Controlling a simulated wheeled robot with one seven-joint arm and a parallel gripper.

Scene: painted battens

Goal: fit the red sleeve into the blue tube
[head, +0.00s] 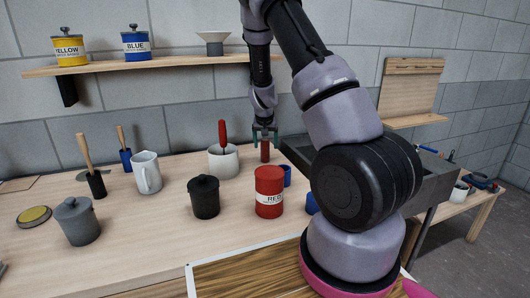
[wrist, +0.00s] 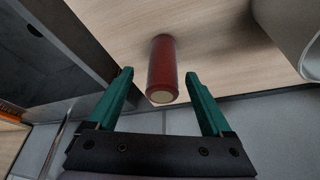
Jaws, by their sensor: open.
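The red sleeve (head: 265,153) stands upright on the table, right of the white mug. In the wrist view the red sleeve (wrist: 162,65) shows with its pale end facing me. My gripper (head: 265,132) is just above it, pointing down. In the wrist view my gripper (wrist: 159,75) is open, with the green fingers on either side of the sleeve's near end and gaps on both sides. A blue cylinder (head: 287,176) stands behind the red can, partly hidden. Another blue piece (head: 311,204) is mostly hidden by my arm. I cannot tell which one is the blue tube.
A red labelled can (head: 269,196) and a black lidded pot (head: 204,198) stand in front. A white mug (head: 223,162) holding a red-handled tool is close left of my gripper. A grey tray (head: 435,180) lies to the right. A wall shelf (head: 165,62) holds paint cans.

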